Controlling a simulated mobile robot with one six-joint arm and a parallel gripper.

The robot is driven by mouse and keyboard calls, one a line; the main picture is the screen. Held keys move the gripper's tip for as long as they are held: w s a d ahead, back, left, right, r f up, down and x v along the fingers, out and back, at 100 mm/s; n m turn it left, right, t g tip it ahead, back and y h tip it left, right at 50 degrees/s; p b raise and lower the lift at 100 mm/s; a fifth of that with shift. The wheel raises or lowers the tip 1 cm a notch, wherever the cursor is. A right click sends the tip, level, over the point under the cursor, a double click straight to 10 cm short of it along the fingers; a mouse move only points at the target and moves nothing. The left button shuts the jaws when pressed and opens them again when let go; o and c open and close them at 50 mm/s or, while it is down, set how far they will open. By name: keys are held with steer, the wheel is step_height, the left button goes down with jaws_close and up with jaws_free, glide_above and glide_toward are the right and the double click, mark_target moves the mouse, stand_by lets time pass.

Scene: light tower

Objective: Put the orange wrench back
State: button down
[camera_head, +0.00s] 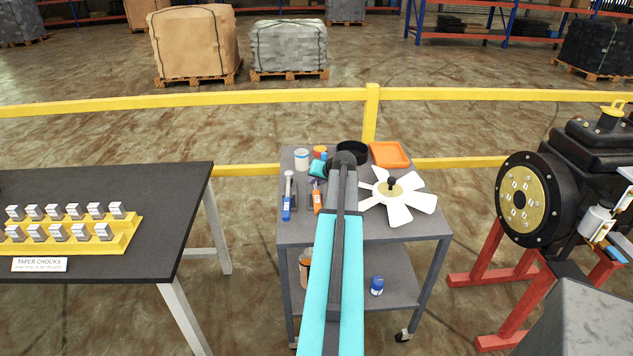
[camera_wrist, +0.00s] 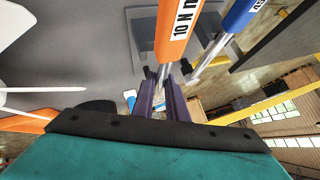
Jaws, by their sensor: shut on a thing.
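The orange wrench (camera_head: 317,198) shows over the left part of the grey cart top (camera_head: 376,230), its handle toward the cart's front edge. In the wrist view its orange handle (camera_wrist: 178,25) points up, away from my gripper. My gripper (camera_wrist: 165,95) is shut on the metal shank below this handle. In the head view my gripper (camera_head: 316,183) is small, at the wrench's far end. The wrench's head is hidden by the jaws. I cannot tell whether the wrench touches the cart top.
A blue-handled wrench (camera_head: 287,203) lies close on the left. It also shows in the wrist view (camera_wrist: 238,14). A white fan (camera_head: 398,197) lies to the right, an orange tray (camera_head: 390,154) behind it.

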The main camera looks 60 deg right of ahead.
steer(key=shift+f+b, duration=1.2)
steer(key=shift+f, duration=0.25)
steer(key=c, duration=1.7)
jaws_free()
steer(key=shift+o, duration=0.2)
steer(key=shift+s, duration=0.1)
steer(key=b+v, duration=0.2)
steer(key=v, duration=1.1)
steer(key=shift+s+a+r+b, duration=0.2)
steer(key=shift+r+b, duration=0.1)
steer(key=shift+b, duration=0.05)
